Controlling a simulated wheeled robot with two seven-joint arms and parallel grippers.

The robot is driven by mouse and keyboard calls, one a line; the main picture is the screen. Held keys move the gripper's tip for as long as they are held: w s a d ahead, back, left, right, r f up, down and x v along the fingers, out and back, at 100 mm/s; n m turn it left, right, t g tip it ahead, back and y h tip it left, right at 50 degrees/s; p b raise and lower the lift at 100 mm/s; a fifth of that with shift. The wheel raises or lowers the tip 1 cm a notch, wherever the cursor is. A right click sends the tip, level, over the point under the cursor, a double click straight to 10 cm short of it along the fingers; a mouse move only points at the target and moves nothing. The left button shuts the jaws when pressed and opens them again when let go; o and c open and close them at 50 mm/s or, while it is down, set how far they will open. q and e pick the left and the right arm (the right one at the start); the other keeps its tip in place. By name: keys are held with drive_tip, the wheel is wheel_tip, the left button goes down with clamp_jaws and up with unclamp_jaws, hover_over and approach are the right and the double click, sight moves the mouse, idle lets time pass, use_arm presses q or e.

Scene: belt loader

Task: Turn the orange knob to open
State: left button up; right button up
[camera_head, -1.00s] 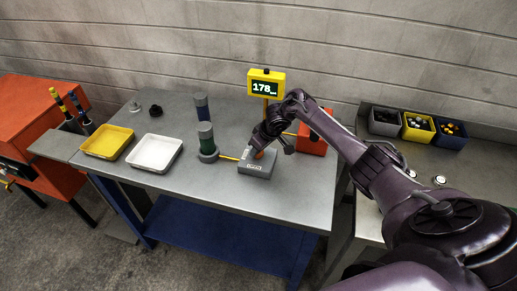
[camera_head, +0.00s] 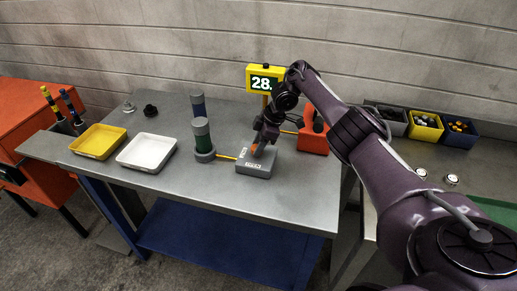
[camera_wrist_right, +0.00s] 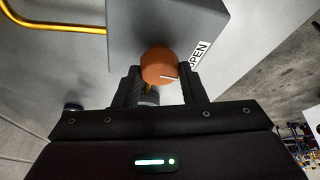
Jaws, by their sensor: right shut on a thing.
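The orange knob (camera_wrist_right: 160,65) sits on a grey block (camera_head: 256,170) on the workbench, and the knob shows partly in the head view (camera_head: 257,149). My right gripper (camera_head: 262,143) comes down on it from above. In the right wrist view, the two dark fingers of the right gripper (camera_wrist_right: 162,84) stand on either side of the knob, shut on it. The yellow display (camera_head: 265,80) behind reads 28. My left gripper is not in view.
A green and grey cylinder (camera_head: 203,140) stands left of the block, joined by a yellow pipe (camera_head: 227,156). A red unit (camera_head: 313,139) stands behind right. A white tray (camera_head: 146,152) and a yellow tray (camera_head: 98,142) lie left. The bench front is clear.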

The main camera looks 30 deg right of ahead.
drive_tip(key=shift+d+n+g+b, duration=0.1)
drive_tip(key=shift+n+g+b, duration=0.2)
drive_tip(key=shift+n, duration=0.4)
drive_tip(key=o, duration=1)
drive_tip(key=shift+r, duration=0.1)
drive_tip(key=shift+r+p, duration=0.35)
drive_tip(key=shift+p, duration=0.05)
drive_tip(key=p+v, duration=0.5)
drive_tip(key=v, duration=0.2)
drive_tip(key=shift+d+p, duration=0.2)
drive_tip(key=shift+p, duration=0.15)
drive_tip(key=shift+f, duration=0.1)
